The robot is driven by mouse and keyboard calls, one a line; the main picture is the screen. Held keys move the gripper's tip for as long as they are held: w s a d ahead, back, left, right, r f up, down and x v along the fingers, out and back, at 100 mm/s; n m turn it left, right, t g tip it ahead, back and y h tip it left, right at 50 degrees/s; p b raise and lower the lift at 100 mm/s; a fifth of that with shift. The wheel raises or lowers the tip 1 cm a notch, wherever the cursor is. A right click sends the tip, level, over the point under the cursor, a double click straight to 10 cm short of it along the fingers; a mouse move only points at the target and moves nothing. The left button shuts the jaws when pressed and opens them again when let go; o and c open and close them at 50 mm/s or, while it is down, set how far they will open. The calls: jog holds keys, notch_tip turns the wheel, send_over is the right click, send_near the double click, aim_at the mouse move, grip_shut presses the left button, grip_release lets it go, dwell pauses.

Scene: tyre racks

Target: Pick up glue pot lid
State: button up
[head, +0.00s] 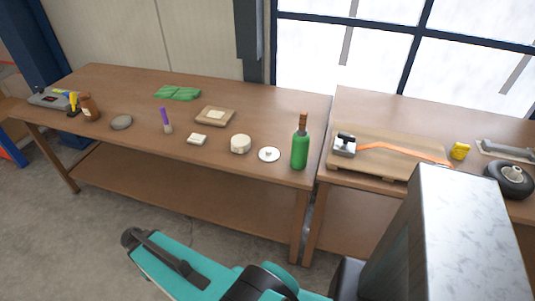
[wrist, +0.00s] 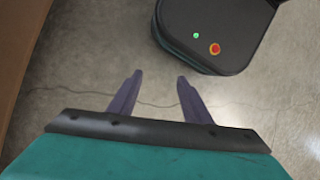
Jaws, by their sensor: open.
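A small white round lid with a knob (head: 269,154) lies flat on the wooden workbench (head: 230,165), near its front edge towards the right end. A cream round pot (head: 241,144) stands just left of it, and I take these for the glue pot lid and glue pot. The green bottle (head: 300,149) stands just right of the lid. In the wrist view my gripper (wrist: 153,90) is open and empty, its two dark fingers apart over the concrete floor. The lid is not in the wrist view. In the head view my teal arm is low in front of the bench, with the fingers not clearly visible.
A small cream block (head: 197,139), a wooden board (head: 215,115), a purple-handled brush (head: 166,121) and a green cloth (head: 177,93) lie further left. A second bench on the right holds a wooden board with an orange-strapped tool (head: 390,150) and a wheel (head: 510,179).

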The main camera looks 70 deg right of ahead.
jog(key=w+d+r+n, duration=0.1)
jog(key=d+r+n, duration=0.1)
jog(key=d+r, duration=0.55)
jog(key=w+d+r+n+t+h+b, duration=0.1)
jog(key=d+r, duration=0.3)
jog(key=d, duration=0.7)
jog(key=w+d+r+n, duration=0.1)
jog(key=d+r+n, duration=0.1)
jog(key=d+r, duration=0.55)
jog(key=s+d+r+h, duration=0.1)
jog(key=s+d+r, duration=0.7)
jog(key=d, duration=0.3)
jog(key=s+d+r+h+b, duration=0.1)
jog(key=s+d+r, duration=0.7)
jog(key=d+r, duration=0.3)
jog(key=shift+s+r, duration=0.15)
jog(key=shift+s, duration=0.2)
jog(key=p, duration=0.1)
send_over(269, 150)
jog(key=w+a, duration=0.2)
jog(key=shift+s+f, duration=0.1)
jog(key=shift+f, duration=3.95)
jog(key=shift+p+x, duration=0.85)
jog(key=shift+x, duration=1.75)
